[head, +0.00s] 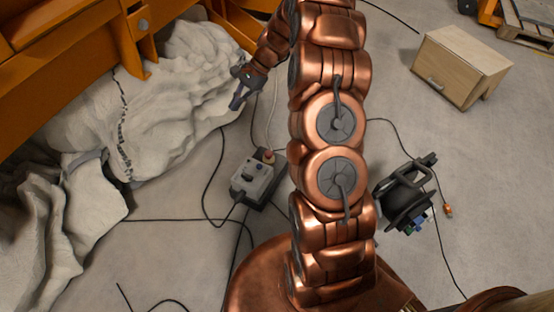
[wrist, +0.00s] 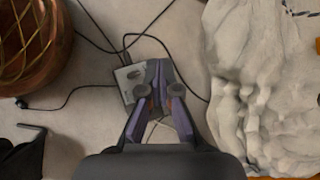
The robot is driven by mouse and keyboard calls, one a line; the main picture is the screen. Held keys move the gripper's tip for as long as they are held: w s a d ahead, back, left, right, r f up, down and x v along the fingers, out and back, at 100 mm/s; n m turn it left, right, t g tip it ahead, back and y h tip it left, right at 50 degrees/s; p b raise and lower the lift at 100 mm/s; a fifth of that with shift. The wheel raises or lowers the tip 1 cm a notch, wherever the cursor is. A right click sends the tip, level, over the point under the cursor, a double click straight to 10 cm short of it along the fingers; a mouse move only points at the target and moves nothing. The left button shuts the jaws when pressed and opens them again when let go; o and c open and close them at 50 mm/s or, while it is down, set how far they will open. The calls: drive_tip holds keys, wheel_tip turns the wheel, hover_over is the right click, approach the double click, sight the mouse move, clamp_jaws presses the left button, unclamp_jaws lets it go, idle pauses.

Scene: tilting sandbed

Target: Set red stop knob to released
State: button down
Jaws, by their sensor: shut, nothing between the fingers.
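A grey control box (head: 252,181) sits on the floor left of my arm in the head view. A small reddish knob (head: 268,156) stands at its far right end, and a dark blue knob (head: 258,168) is on its top. Whether the red knob is pressed or released is too small to tell. My gripper (head: 238,98) is shut and empty, beyond and left of the box, apart from it. In the wrist view, my gripper (wrist: 159,70) covers part of the box (wrist: 128,78), and the red knob cannot be made out there.
Pale rock-like sand mounds (head: 160,110) lie at the left, beside an orange frame (head: 75,60). Black cables (head: 160,220) run over the floor around the box. A black reel-like object (head: 405,198) and a wooden cabinet (head: 458,66) stand at the right.

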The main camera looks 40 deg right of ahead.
drive_tip(key=w+d+f+m+t+b, duration=0.1)
drive_tip(key=w+d+f+m+b, duration=0.15)
drive_tip(key=d+f, duration=0.55)
drive_tip(key=w+d+f+m+t+b, duration=0.1)
drive_tip(key=d+f+m+b, duration=0.25)
drive_tip(key=f, duration=0.75)
drive_tip(key=m+t+b, duration=0.2)
drive_tip(key=m+b, duration=0.2)
drive_tip(key=b, duration=0.4)
approach(269, 156)
drive_tip(key=d, duration=0.2)
drive_tip(key=d+f, duration=0.1)
drive_tip(key=shift+s+d+f+h, duration=0.1)
drive_tip(key=shift+s+d+h, duration=0.2)
drive_tip(key=shift+s, duration=0.1)
drive_tip(key=shift+p, duration=0.3)
drive_tip(key=shift+a+f, duration=0.1)
drive_tip(key=b+x, duration=0.3)
drive_tip(key=x, duration=0.6)
drive_tip(key=shift+w+a+f+b, duration=0.2)
drive_tip(key=shift+w+b, duration=0.05)
drive_tip(key=shift+b, duration=0.1)
